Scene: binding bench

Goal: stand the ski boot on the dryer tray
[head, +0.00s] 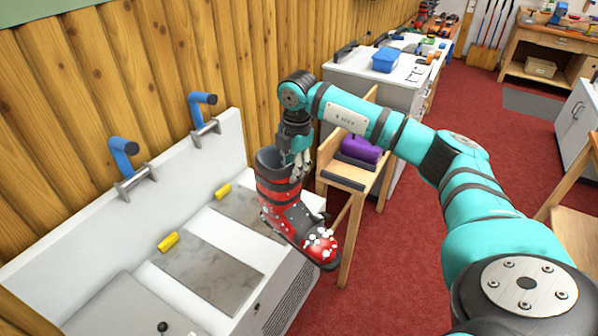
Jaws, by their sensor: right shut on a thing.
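The ski boot (277,197) is red and black, with white dots and white knobs near the toe. My right gripper (297,165) is shut on the upper rim of its cuff. The boot hangs cuff up, with its toe pointing to the lower right. In the picture it overlaps the right end of a white bench unit (75,225), which seems to be the dryer. The unit has grey flat panels (212,275), likely the tray surface. I cannot tell how high the boot is above them. My left gripper is not in view.
Two yellow blocks (168,241) lie by the panels, and two blue-handled fixtures (124,147) stand on the unit's back. A wooden stand (345,174) with a purple item (361,149) is just behind the boot. Red carpet (400,262) is open to the right.

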